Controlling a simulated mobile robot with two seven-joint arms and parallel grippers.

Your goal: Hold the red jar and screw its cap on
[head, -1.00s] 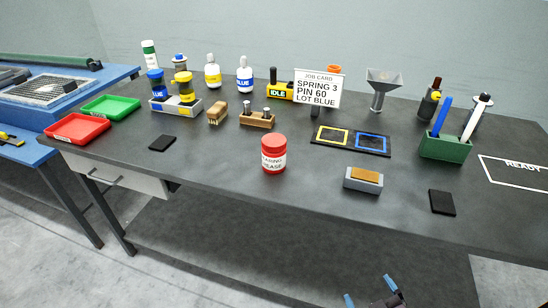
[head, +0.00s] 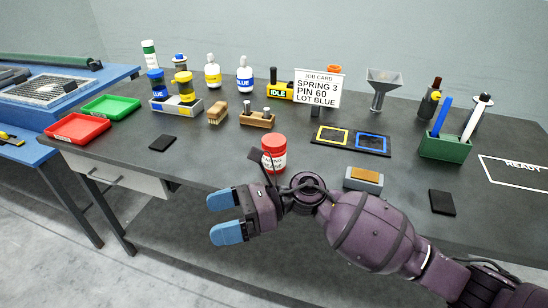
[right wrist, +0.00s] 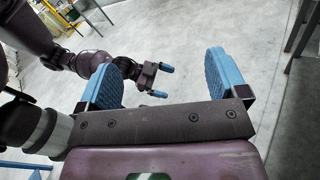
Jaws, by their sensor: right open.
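The red jar (head: 279,165) stands upright on the dark bench near its front edge, with a white label. Its red cap (head: 273,142) sits on top; I cannot tell how tightly. My right gripper (head: 222,217) is open and empty, in front of the bench edge, left of and nearer than the jar. Its wrist partly covers the jar's lower part. The jar is not in that view.
A grey block with a tan top (head: 364,178) and a black pad (head: 442,202) lie right of the jar. Another black pad (head: 163,143) lies left. A wooden holder (head: 258,119) and the job card (head: 317,88) stand behind.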

